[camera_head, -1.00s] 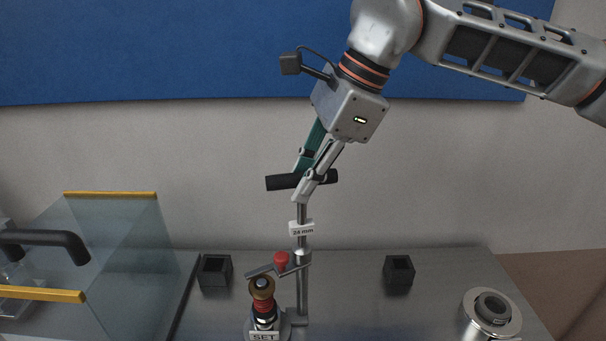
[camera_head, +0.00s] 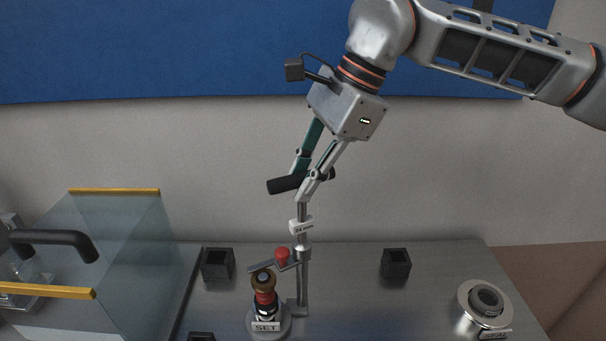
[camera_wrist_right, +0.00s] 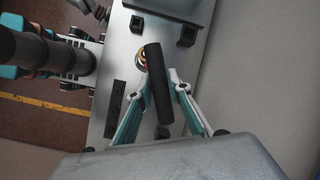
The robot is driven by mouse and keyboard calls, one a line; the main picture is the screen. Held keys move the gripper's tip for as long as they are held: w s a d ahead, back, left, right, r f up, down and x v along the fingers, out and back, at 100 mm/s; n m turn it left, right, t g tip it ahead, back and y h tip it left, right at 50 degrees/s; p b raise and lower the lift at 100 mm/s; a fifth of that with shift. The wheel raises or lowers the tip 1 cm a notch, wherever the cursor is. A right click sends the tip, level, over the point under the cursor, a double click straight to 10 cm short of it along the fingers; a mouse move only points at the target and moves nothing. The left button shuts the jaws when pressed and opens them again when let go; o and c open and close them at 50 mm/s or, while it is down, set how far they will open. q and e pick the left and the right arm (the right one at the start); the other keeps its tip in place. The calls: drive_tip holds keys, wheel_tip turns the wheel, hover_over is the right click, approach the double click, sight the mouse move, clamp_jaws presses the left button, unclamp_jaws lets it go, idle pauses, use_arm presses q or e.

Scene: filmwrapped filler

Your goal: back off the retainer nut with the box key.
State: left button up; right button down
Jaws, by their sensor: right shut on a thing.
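The box key has a black cross handle (camera_head: 287,184), an upright metal shaft (camera_head: 302,212) and a white "24 mm" tag (camera_head: 301,227). My right gripper (camera_head: 308,182) is shut on the handle, which also shows between its fingers in the right wrist view (camera_wrist_right: 158,90). The shaft stands in line above a slim post with a collar; where its lower end sits cannot be told. Beside the post is a fixture marked "SET" (camera_head: 266,326) with a brass-coloured ring (camera_head: 263,281) on top. The retainer nut cannot be made out for certain. My left gripper is not seen.
A lever with a red knob (camera_head: 282,254) juts from the post over the fixture. Black square holders (camera_head: 217,264) (camera_head: 396,265) and a round metal pot (camera_head: 483,308) stand on the grey bench (camera_head: 350,300). A clear guard with a dark handle (camera_head: 55,239) stands left.

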drive_tip(key=shift+n, duration=0.3)
drive_tip(key=shift+n+g, duration=0.8)
drive_tip(key=shift+n, duration=0.6)
drive_tip(key=shift+n+g+h, duration=0.4)
drive_tip(key=shift+n+g, duration=0.2)
drive_tip(key=shift+n, duration=1)
